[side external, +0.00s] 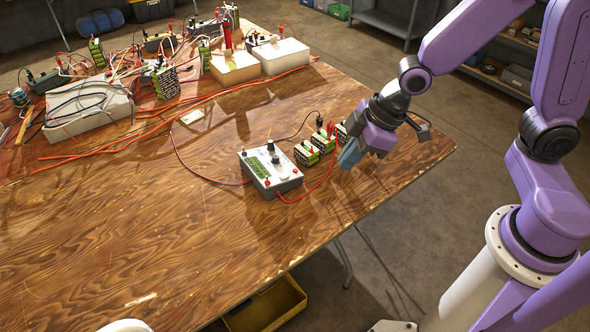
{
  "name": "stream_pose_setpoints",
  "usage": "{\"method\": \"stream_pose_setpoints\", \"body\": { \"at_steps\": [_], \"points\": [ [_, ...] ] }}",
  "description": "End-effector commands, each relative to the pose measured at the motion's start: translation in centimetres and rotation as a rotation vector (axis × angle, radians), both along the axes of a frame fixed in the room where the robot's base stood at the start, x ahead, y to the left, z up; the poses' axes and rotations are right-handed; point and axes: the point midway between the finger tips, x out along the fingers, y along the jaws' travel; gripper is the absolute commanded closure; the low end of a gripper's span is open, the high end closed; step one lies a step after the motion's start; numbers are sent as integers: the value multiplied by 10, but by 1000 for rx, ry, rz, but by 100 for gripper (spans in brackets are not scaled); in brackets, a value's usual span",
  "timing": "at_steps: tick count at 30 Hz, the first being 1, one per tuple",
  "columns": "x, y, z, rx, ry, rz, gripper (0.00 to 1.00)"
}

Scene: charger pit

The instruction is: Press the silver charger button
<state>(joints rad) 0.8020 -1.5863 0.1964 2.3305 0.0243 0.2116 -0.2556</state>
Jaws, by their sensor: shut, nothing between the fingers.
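The charger (284,183) is a light grey box on the wooden table, with a green display panel (259,167), dark knobs and small red parts on its top. A silver button cannot be told apart clearly at this size. My gripper (348,160) is to the right of the charger, apart from it, above the table with its fingers shut and empty. Green-and-black battery blocks (307,153) stand between the charger and my gripper, and my gripper partly hides the rightmost one.
Red and black cables run around the charger. A cluttered group of batteries, white boxes (286,56) and a white tray of wires (90,110) fills the back left. The front of the table (130,235) is clear. A yellow bin (268,305) sits below the table edge.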

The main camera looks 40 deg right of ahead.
Motion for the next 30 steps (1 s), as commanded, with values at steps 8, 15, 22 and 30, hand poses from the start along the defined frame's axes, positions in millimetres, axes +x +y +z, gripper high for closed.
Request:
{"method": "stream_pose_setpoints", "body": {
  "at_steps": [8,15,22,30],
  "points": [
    [94,-2,-42,68,-180,-65,100],
    [160,-26,-75,88,-352,-119,100],
    [193,-47,-93,84,-460,-150,100],
    [200,-53,-97,82,-489,-156,100]
  ]
}}
